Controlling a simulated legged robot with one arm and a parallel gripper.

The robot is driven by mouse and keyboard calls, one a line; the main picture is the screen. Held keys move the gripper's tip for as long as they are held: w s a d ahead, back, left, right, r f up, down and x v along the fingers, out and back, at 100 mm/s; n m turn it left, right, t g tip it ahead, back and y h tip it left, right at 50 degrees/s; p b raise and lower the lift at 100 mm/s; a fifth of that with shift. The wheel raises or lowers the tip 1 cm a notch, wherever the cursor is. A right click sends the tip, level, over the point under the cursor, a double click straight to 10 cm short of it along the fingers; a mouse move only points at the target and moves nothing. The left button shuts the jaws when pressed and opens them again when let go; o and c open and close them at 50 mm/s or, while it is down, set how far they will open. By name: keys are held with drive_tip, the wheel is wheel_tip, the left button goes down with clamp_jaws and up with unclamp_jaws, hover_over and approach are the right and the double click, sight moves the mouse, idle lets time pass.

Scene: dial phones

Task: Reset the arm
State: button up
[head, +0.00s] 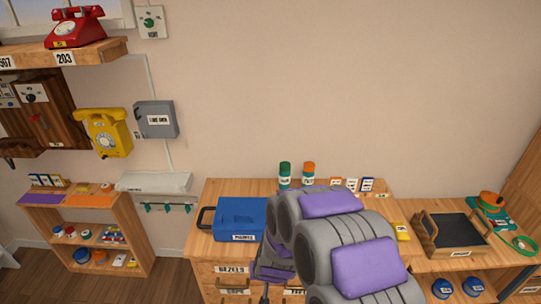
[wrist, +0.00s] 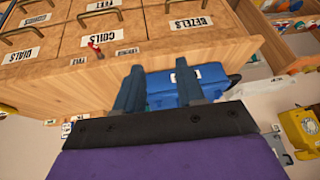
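My arm, grey with purple pads, reaches forward over the lower middle of the head view. It covers part of the wooden drawer cabinet. My gripper (wrist: 159,78) shows in the wrist view with its two dark fingers apart and nothing visibly held between them. It is near the cabinet, whose front and labelled drawers (wrist: 125,30) appear upside down. The blue case (wrist: 205,82) shows behind and beside the fingers; I cannot tell how far off it is. In the head view the fingers are mostly hidden by the arm.
The blue case marked PAINTS (head: 240,212) sits on the cabinet top, left of my arm. Green (head: 285,175) and orange-capped (head: 308,175) bottles stand behind. A wooden tray (head: 428,232) is right. A low shelf (head: 65,237) stands left; a yellow phone (head: 107,133) hangs above.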

drive_tip(key=s+d+r+g+b, duration=0.1)
drive_tip(key=s+d+r+g, duration=0.4)
drive_tip(key=s+r, duration=0.85)
drive_tip(key=s+d+r+g, duration=0.1)
drive_tip(key=s+d+r, duration=0.3)
drive_tip(key=s, duration=0.6)
drive_tip(key=s+d+r+m+g+h, duration=0.1)
drive_tip(key=s+d+r, duration=0.3)
drive_tip(key=s+d, duration=0.3)
drive_tip(key=s+b, duration=0.1)
drive_tip(key=s, duration=0.2)
drive_tip(key=shift+r, duration=0.2)
drive_tip(key=shift+o, duration=0.3)
